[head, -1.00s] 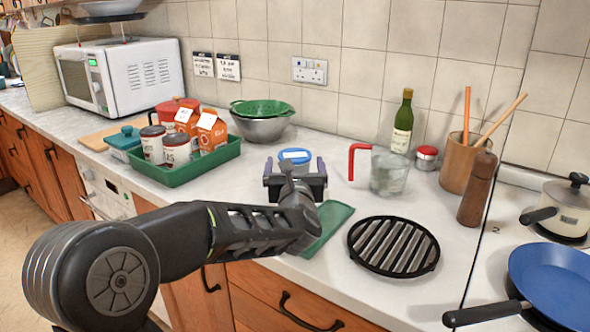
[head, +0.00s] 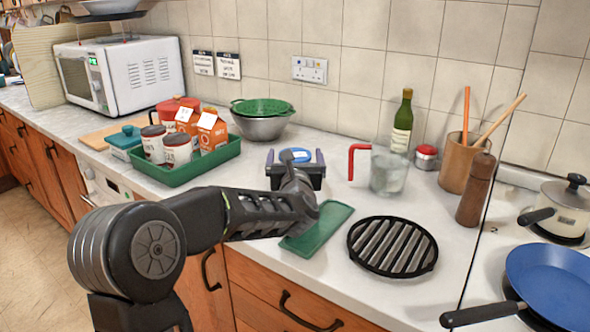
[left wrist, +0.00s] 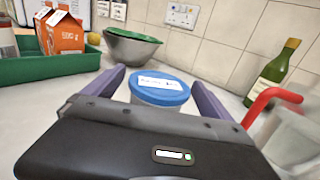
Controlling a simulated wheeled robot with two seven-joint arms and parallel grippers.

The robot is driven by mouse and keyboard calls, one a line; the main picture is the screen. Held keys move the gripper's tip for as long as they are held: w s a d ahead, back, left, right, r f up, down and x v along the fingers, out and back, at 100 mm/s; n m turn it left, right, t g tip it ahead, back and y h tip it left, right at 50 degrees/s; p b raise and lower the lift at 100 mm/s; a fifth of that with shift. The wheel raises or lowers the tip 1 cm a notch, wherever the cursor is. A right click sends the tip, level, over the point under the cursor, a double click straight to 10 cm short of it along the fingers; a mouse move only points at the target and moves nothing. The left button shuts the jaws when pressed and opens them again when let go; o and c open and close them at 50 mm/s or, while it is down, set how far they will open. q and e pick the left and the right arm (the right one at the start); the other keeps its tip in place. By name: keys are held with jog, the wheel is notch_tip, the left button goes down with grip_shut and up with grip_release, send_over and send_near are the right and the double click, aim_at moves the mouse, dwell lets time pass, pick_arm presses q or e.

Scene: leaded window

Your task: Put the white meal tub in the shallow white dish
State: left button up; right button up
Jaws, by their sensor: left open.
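The meal tub, white with a blue lid and a white label (left wrist: 160,92), stands upright on the worktop; in the head view mostly its blue lid (head: 298,153) shows above my gripper. My left gripper (head: 295,160) is open, with one finger on each side of the tub. In the left wrist view the tub lies between the two fingers, with gaps visible beside the lid; its lower part is hidden by the gripper body.
A green tray (head: 190,172) with canisters and cartons is left of the tub. A glass jug with a red handle (head: 388,172) is close on its right. A green flat dish (head: 318,228) and black trivet (head: 393,246) lie in front. A bowl with colander (head: 262,120) stands behind.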

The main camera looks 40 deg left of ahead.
pick_arm(q)
jog(key=c, duration=1.8)
jog(key=shift+c, duration=0.5)
jog(key=shift+r, duration=0.1)
jog(key=shift+r, duration=0.85)
jog(key=shift+s+d+r, duration=0.1)
jog(key=shift+r, duration=0.85)
jog(key=b+v, duration=0.2)
jog(key=v, duration=1.5)
jog(key=shift+s+d, duration=0.25)
jog(key=shift+f, duration=0.1)
